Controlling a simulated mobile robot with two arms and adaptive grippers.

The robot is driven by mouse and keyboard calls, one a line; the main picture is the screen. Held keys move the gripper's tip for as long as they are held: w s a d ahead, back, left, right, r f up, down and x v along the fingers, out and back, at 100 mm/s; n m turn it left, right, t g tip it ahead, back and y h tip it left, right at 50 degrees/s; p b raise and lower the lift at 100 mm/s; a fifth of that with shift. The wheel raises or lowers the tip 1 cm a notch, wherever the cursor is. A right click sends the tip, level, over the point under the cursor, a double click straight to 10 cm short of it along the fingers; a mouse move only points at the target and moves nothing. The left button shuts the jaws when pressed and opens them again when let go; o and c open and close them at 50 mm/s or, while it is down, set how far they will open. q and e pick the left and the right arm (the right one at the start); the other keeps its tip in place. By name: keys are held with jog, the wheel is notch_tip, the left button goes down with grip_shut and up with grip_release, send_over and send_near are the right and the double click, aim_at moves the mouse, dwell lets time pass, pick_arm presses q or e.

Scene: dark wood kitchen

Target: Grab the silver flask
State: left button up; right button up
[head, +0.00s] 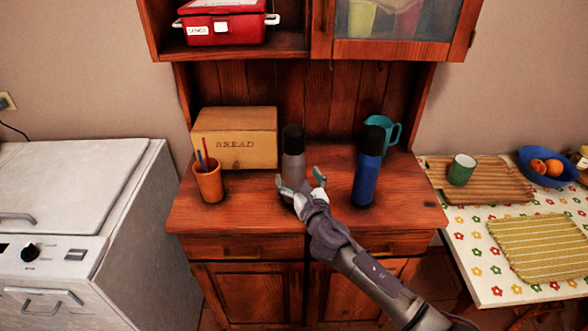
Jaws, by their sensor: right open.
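The silver flask (293,164) with a black cap stands upright on the wooden cabinet's counter (240,210), in front of the back panel. My right gripper (300,182) is open, its fingers spread at the lower part of the flask. The gripper hides the flask's base, and I cannot tell whether the fingers touch it. The left gripper is not in view.
A bread box (235,138) and an orange cup (209,182) with pens stand left. The shelf (290,45) overhangs the counter's back.

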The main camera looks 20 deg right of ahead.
jog(key=w, duration=0.4)
jog(key=shift+s, duration=0.1)
jog(key=shift+c, duration=1.1)
jog(key=c, duration=1.3)
jog(key=shift+r, duration=0.1)
jog(key=shift+c, duration=1)
